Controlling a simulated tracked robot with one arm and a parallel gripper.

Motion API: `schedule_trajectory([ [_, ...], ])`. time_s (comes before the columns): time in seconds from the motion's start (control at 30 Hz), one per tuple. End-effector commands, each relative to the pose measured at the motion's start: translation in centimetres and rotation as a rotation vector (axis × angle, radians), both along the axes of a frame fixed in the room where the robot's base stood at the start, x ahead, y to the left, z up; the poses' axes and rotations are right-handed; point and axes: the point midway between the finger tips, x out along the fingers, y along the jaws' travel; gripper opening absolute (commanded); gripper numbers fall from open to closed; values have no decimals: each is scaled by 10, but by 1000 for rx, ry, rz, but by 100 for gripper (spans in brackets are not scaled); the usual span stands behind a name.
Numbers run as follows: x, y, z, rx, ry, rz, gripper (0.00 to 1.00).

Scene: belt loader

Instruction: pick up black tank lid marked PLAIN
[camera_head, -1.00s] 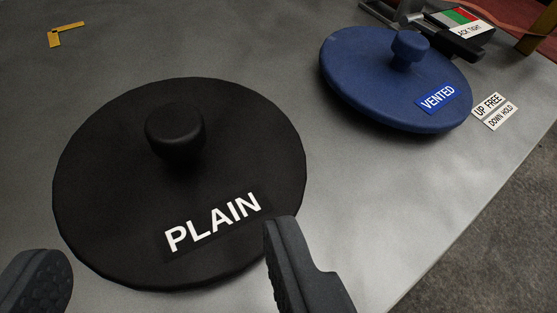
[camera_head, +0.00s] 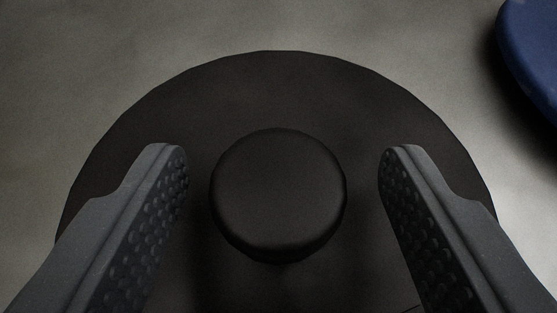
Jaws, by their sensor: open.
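The black tank lid (camera_head: 280,90) lies flat on the grey metal surface and fills the middle of the view. Its round black knob (camera_head: 279,195) stands up at the centre. My gripper (camera_head: 284,165) is open above the lid, one finger on each side of the knob with a clear gap on both sides. The fingers show dimpled inner pads and do not touch the knob. The PLAIN label is out of view now; it showed on this lid earlier.
Part of the blue lid (camera_head: 535,60) shows at the upper right edge, apart from the black lid. The grey metal surface (camera_head: 150,50) is bare at the upper left and between the two lids.

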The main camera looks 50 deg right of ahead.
Motion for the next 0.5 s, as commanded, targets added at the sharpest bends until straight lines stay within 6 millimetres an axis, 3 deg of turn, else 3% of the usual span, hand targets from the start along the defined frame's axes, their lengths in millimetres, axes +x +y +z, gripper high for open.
schedule_trajectory([
  [0.4,7,-8,-6,1,1,2,58],
  [0.5,7,-8,-6,1,1,2,31],
])
